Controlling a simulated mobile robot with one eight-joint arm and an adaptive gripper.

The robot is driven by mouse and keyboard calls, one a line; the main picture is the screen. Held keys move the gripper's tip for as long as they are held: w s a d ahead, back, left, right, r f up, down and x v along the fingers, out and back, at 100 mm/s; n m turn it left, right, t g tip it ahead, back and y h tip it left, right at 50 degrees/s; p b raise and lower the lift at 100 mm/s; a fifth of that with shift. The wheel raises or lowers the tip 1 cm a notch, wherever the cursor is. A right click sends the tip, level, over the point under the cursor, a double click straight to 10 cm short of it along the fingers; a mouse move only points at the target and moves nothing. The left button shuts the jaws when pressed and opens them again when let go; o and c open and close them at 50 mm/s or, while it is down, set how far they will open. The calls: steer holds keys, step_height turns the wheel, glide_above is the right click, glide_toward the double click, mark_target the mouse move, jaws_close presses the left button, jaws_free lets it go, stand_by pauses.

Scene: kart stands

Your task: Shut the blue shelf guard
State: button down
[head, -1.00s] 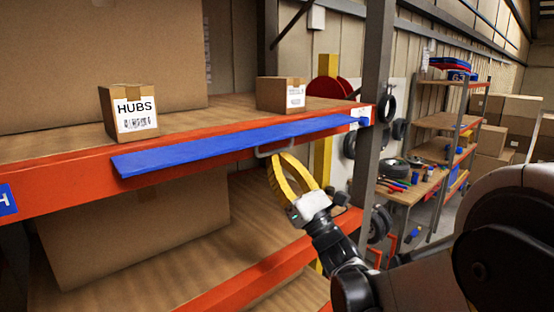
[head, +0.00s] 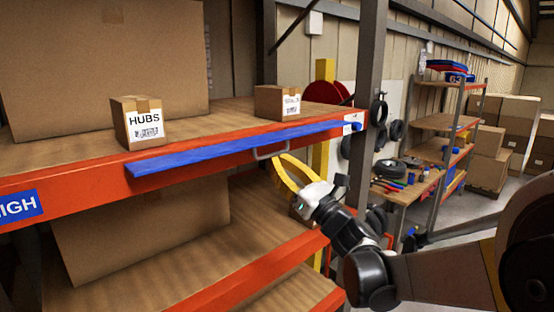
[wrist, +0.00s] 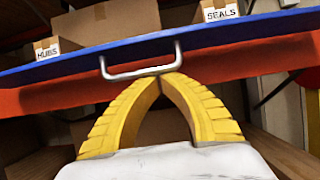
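The blue shelf guard (head: 230,149) is a long, narrow flap along the front of the orange upper shelf beam. In the head view its face looks thin and steeply foreshortened, tilted out from the beam. Its grey bar handle (head: 268,153) is near its right end and also shows in the wrist view (wrist: 140,73). My gripper (head: 281,158) has yellow fingers that arch together, with the tips meeting. In the wrist view the fingertips (wrist: 161,77) are at the underside of the handle, near its right end. I cannot tell whether the bar is between them.
A HUBS box (head: 137,122) and a SEALS box (head: 277,102) stand on the upper shelf behind the guard. A grey upright post (head: 368,90) stands to the right of my gripper. A workbench (head: 405,190) with tools is farther right. The lower shelf (head: 200,255) lies below.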

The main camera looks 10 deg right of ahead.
mark_target(277, 136)
steer(key=r+g+p, duration=0.1)
steer(key=p, duration=0.1)
steer(key=s+r+g+h+p, duration=0.1)
steer(key=r+p, duration=0.1)
steer(key=d+r+g+h+p, duration=0.1)
steer(key=p, duration=0.1)
steer(key=shift+s+r, duration=0.2)
steer(key=shift+s, duration=0.1)
step_height(277, 136, up, 2)
steer(key=g+h+p, duration=0.1)
steer(key=g+p, duration=0.1)
steer(key=shift+s+d+g+h+p, duration=0.1)
steer(key=shift+g+h+p, duration=0.2)
steer(key=shift+h+p, duration=0.1)
steer(key=shift+r, duration=0.2)
steer(key=shift+w+a+r, duration=0.2)
steer(key=shift+w+r, duration=0.1)
steer(key=shift+r, duration=0.3)
steer(key=shift+w+a+r, duration=0.2)
steer(key=shift+w+r, duration=0.05)
steer(key=shift+r, duration=0.4)
